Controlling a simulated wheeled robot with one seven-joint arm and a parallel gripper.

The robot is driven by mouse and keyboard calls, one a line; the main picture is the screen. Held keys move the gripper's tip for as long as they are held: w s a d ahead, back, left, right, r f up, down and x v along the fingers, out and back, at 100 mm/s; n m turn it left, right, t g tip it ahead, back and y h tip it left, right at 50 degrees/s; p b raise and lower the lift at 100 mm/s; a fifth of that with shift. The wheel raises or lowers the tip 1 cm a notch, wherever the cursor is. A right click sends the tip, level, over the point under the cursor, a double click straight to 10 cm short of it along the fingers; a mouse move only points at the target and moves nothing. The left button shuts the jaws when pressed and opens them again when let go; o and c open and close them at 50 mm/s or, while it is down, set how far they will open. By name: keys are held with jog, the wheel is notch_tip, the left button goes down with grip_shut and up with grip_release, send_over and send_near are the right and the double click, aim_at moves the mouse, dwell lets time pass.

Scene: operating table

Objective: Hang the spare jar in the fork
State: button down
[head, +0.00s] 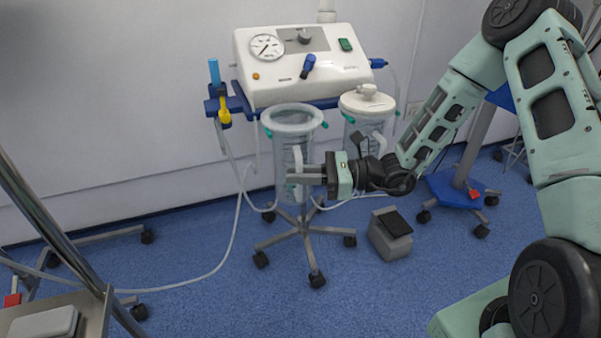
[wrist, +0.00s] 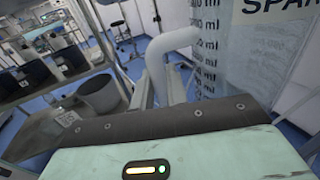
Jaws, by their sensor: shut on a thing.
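The spare jar (head: 278,150) is clear with a thick pale rim, open at the top and roughly upright. It stands in front of the suction unit's stand, its rim just below the blue rail (head: 330,102). My gripper (head: 308,177) is shut on the jar's pale upright handle (head: 298,158). In the wrist view, the handle (wrist: 170,55) runs between my fingers, and the jar's wall with its label and printed scale (wrist: 265,45) is at right. I cannot make out the fork; the jar may hide it. I cannot tell whether the jar touches the rail.
A second jar with a white lid (head: 367,103) hangs right of the spare jar. The white suction unit (head: 300,62) is above. A blue and yellow fitting (head: 224,108) and hose are at left. A wheeled base (head: 305,233) and grey pedal (head: 390,236) are below.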

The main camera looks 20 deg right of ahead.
jog(key=c, duration=1.3)
grip_release()
jog(key=p+v, duration=0.4)
jog(key=v, duration=1.3)
jog(key=shift+s+d+p, duration=0.1)
jog(key=shift+d+p, duration=0.1)
jog(key=shift+p, duration=0.2)
